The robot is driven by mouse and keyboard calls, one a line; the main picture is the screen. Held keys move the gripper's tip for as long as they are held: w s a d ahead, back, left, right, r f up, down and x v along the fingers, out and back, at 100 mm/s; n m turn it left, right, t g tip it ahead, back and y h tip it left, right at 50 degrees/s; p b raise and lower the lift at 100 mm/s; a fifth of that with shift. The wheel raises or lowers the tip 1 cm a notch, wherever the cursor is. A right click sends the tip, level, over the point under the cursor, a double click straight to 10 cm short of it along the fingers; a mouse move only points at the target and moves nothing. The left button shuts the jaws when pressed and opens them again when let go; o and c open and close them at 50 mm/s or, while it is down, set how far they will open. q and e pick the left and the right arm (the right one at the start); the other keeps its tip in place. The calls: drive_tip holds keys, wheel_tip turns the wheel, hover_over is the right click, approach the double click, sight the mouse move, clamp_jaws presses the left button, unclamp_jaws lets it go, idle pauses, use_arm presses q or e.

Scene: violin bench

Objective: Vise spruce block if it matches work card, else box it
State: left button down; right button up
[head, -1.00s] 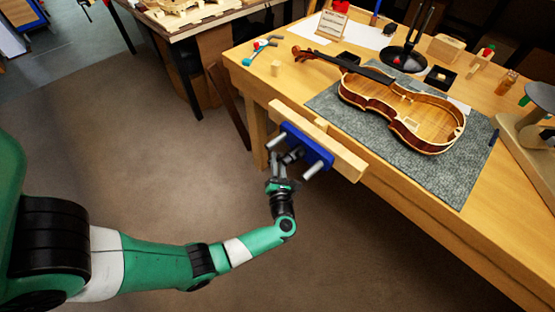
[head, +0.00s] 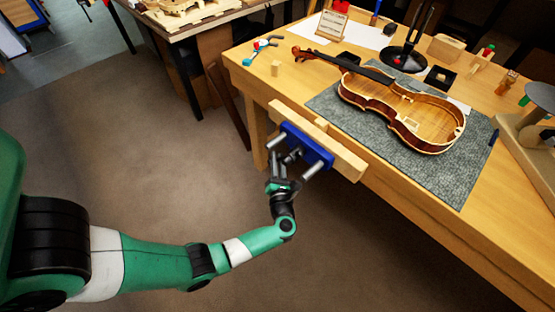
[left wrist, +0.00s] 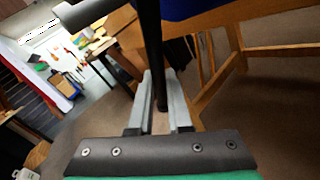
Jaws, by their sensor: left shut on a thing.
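The vise (head: 306,147) is blue with wooden jaws and sits on the bench's front edge. My left gripper (head: 280,180) is at its front, below the jaws. In the left wrist view my left gripper (left wrist: 161,105) is shut on a dark bar (left wrist: 151,45), which looks like the vise handle. A small pale block (head: 321,123) shows at the wooden jaws; I cannot tell how firmly it is held. Another small pale block (head: 276,68) stands on the bench's left end. The work card (head: 331,26) stands at the back, its writing too small to read. My right gripper is not in view.
A violin (head: 405,108) lies on a grey mat (head: 455,185) behind the vise. Small dark boxes (head: 440,77), a black stand (head: 404,58) and tools (head: 262,45) are around it. A bench leg (head: 259,138) is near my gripper. The floor in front is clear.

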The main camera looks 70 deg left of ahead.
use_arm(q)
drive_tip(key=shift+a, duration=0.1)
drive_tip(key=shift+s+a+r+m+y+b, duration=0.2)
drive_tip(key=shift+a+r+m+y+b, duration=0.15)
drive_tip(key=shift+a+m+y+b, duration=0.15)
drive_tip(key=shift+s+a+r+m+t+y, duration=0.25)
drive_tip(key=shift+a+r+m+t+y, duration=0.4)
drive_tip(key=shift+r+m, duration=0.25)
drive_tip(key=shift+s+a+r+m+t+y, duration=0.1)
drive_tip(key=shift+a+r+m+t+y, duration=0.2)
drive_tip(key=shift+r+m+y, duration=0.1)
drive_tip(key=shift+s+a+r+m+t+y, duration=0.15)
drive_tip(key=shift+r+m+t+y, duration=0.1)
drive_tip(key=shift+r+m, duration=0.15)
drive_tip(key=shift+a+r+m+t+y, duration=0.25)
drive_tip(key=shift+r+m+t+y, duration=0.05)
drive_tip(key=shift+r+m+t, duration=0.45)
drive_tip(key=c, duration=0.9)
unclamp_jaws()
drive_tip(key=shift+o, duration=0.3)
drive_tip(key=shift+d+f, duration=0.1)
